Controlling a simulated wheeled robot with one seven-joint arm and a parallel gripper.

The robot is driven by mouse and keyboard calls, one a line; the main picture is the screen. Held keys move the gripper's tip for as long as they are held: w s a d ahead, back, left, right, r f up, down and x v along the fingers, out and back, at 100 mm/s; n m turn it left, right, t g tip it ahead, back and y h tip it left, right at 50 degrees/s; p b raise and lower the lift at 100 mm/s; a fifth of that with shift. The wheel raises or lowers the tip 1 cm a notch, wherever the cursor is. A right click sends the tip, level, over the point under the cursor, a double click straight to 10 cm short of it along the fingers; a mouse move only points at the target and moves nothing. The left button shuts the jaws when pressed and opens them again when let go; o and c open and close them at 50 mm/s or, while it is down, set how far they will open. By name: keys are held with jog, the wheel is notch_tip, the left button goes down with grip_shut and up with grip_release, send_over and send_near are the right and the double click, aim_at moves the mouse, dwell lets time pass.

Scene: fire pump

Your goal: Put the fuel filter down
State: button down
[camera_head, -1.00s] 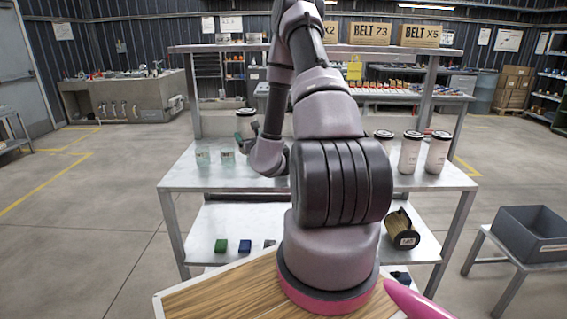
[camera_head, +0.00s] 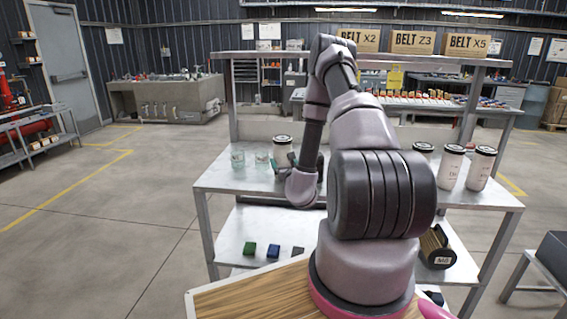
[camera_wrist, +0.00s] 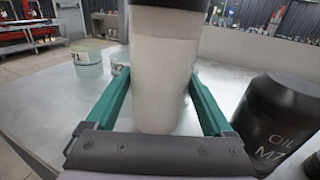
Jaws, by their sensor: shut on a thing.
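The fuel filter, a white cylinder with a black cap (camera_head: 282,144), is upright at the left part of the bench's upper top (camera_head: 222,182). In the wrist view the filter's white body (camera_wrist: 160,85) stands between the green fingers of my gripper (camera_wrist: 160,100). My gripper (camera_head: 288,162) is shut on it. The filter's lower end is hidden by the gripper, so I cannot tell whether it touches the bench. Several other white filters with black caps (camera_head: 451,167) stand at the bench's right end.
Two glass jars (camera_head: 262,160) stand left of the held filter. A black oil filter marked M7 (camera_wrist: 285,120) is close on the right in the wrist view.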

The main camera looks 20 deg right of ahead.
grip_release()
jog(key=shift+s+r, duration=0.1)
jog(key=s, duration=0.3)
jog(key=s+a, duration=0.1)
jog(key=s, duration=0.5)
jog(key=shift+s+a, duration=0.1)
jog(key=shift+a, duration=0.3)
jog(key=shift+s+d+f, duration=0.15)
jog(key=shift+s+f, duration=0.15)
jog(key=shift+s, duration=0.1)
jog(key=shift+s+a+r, duration=0.15)
jog(key=shift+s, duration=0.25)
jog(key=shift+s+a+r, duration=0.1)
jog(key=shift+s+a, duration=0.05)
jog(key=shift+s, duration=0.25)
